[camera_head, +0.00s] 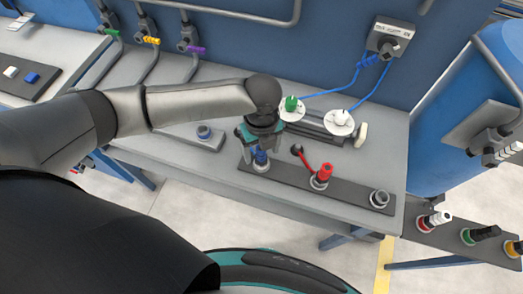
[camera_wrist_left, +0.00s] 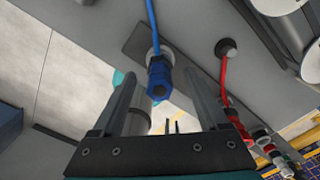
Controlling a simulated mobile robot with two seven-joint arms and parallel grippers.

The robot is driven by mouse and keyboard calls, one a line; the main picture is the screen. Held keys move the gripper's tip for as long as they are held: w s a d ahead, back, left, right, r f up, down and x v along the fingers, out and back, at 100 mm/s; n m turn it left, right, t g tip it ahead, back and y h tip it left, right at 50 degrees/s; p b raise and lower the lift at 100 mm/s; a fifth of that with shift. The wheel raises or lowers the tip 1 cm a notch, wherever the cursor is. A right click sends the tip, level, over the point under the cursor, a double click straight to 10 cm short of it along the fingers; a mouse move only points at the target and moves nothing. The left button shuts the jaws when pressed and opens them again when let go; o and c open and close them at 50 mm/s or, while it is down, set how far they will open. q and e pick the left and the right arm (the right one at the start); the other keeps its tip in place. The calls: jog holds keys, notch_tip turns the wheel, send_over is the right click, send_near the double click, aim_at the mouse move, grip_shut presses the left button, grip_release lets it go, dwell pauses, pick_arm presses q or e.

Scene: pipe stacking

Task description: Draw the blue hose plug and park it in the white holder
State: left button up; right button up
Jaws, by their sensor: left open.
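The blue hose plug (camera_head: 260,158) stands in the dark strip on the bench, partly hidden under my left gripper (camera_head: 258,142). In the left wrist view the plug (camera_wrist_left: 158,76) shows with its blue hose running up. My left gripper (camera_wrist_left: 160,100) is open, its fingers apart on either side of the plug's line; I cannot tell whether they touch it. The white holder is uncertain: a pale ring-shaped socket (camera_head: 380,198) at the strip's right end looks empty, and white discs (camera_head: 339,123) behind carry a white and a green plug. My right gripper is not in view.
A red plug (camera_head: 321,176) with a red hose stands right of the blue plug on the strip. A wall box (camera_head: 391,38) with blue hoses is behind.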

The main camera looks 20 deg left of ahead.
pick_arm(q)
notch_tip(320, 180, up, 14)
jog(key=p, duration=0.2)
jog(key=shift+f, duration=0.2)
